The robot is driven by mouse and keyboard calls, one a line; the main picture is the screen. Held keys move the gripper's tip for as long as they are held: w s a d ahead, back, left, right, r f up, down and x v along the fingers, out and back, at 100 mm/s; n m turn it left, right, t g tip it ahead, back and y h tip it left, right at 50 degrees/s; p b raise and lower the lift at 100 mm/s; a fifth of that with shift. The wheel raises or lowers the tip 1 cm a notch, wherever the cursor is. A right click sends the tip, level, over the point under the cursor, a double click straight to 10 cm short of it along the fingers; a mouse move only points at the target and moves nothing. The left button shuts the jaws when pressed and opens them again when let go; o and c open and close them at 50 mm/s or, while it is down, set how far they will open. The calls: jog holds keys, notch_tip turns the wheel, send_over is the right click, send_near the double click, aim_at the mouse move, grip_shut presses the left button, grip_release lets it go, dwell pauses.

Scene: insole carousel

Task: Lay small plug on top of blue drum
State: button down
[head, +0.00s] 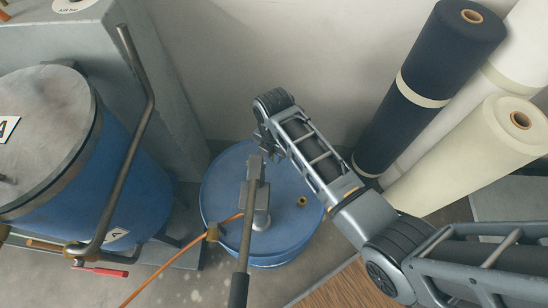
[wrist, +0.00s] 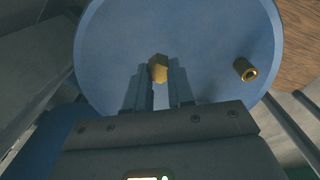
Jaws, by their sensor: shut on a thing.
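The blue drum (head: 222,190) stands on the floor at the middle of the head view. Its round top (wrist: 205,35) fills the upper part of the wrist view. My gripper (wrist: 159,80) is shut on the small plug (wrist: 158,67), a brass hexagonal piece held at the fingertips. In the wrist view the plug shows against the drum top, left of a brass fitting. I cannot tell whether it touches the drum. In the head view my gripper (head: 264,146) is over the far side of the drum, and the plug cannot be made out.
A brass fitting (head: 302,201) is on the drum top; it also shows in the wrist view (wrist: 244,69). A grey lever-like tool (head: 255,190) and an orange hose (head: 170,262) cross the drum in the head view. A lidded blue tank (head: 125,165) stands left, fabric rolls (head: 425,80) right.

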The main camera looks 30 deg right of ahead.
jog(key=shift+f, duration=1.6)
jog(key=shift+f, duration=0.1)
jog(key=c, duration=1)
grip_release()
notch_tip(320, 180, up, 12)
jog(key=shift+r+p, duration=0.1)
jog(key=shift+p, duration=0.25)
